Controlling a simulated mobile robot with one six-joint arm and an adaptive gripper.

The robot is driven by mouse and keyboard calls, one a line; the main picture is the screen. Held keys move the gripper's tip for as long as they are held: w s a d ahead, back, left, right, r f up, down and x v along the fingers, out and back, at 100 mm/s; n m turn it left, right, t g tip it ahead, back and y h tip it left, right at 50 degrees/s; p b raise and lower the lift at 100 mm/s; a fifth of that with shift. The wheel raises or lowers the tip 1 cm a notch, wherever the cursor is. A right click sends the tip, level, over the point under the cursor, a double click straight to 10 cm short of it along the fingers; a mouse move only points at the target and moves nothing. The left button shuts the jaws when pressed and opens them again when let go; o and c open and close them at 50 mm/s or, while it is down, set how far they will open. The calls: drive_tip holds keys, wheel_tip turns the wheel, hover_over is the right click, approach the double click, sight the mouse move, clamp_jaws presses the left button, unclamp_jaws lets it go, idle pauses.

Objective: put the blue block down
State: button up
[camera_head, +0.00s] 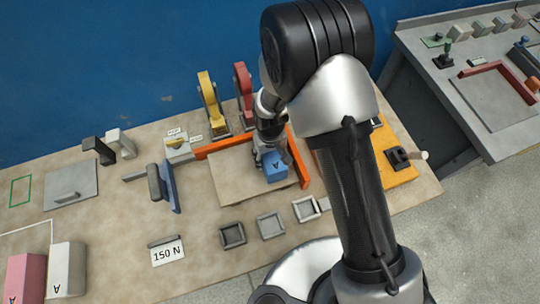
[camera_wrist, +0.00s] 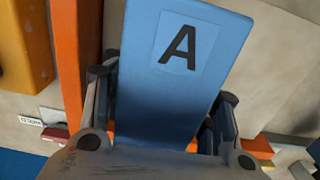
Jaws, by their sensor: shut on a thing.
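The blue block (camera_head: 276,172) with a black letter A on it is between the fingers of my gripper (camera_head: 266,154) in the head view. It is over the pale board (camera_head: 230,179), which has an orange-red rail along its back and right side. Whether the block touches the board or hangs just above it, I cannot tell. In the wrist view the blue block (camera_wrist: 165,90) fills the middle, its A face visible, with a finger on each side. My gripper is shut on it. My arm hides part of the table on the right.
Yellow (camera_head: 211,101) and red (camera_head: 244,92) levers stand behind the board. A blue plate with a grey handle (camera_head: 164,184) stands to its left. Several small grey trays (camera_head: 232,235) lie in front. A pink block (camera_head: 25,277) and white block (camera_head: 66,268) stand front left.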

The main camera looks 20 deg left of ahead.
drive_tip(key=o, duration=1.6)
drive_tip(key=shift+c, duration=0.2)
wheel_tip(320, 180, up, 12)
drive_tip(key=p, duration=0.3)
drive_tip(key=shift+r, duration=0.1)
drive_tip(key=shift+d+r, duration=0.1)
drive_tip(key=d+r+m+t, duration=0.1)
drive_tip(key=d+r+m, duration=0.1)
drive_tip(key=d+r, duration=0.7)
drive_tip(key=d+r+m+t, duration=0.1)
drive_tip(key=d+r+m, duration=0.1)
drive_tip(key=d+r, duration=0.65)
drive_tip(key=s+d+r+m+t, duration=0.2)
drive_tip(key=s+d+r+m, duration=0.2)
drive_tip(key=s+d+r, duration=0.6)
drive_tip(key=shift+s+d+r+t, duration=0.3)
drive_tip(key=shift+s+d, duration=0.15)
drive_tip(key=shift+s, duration=0.7)
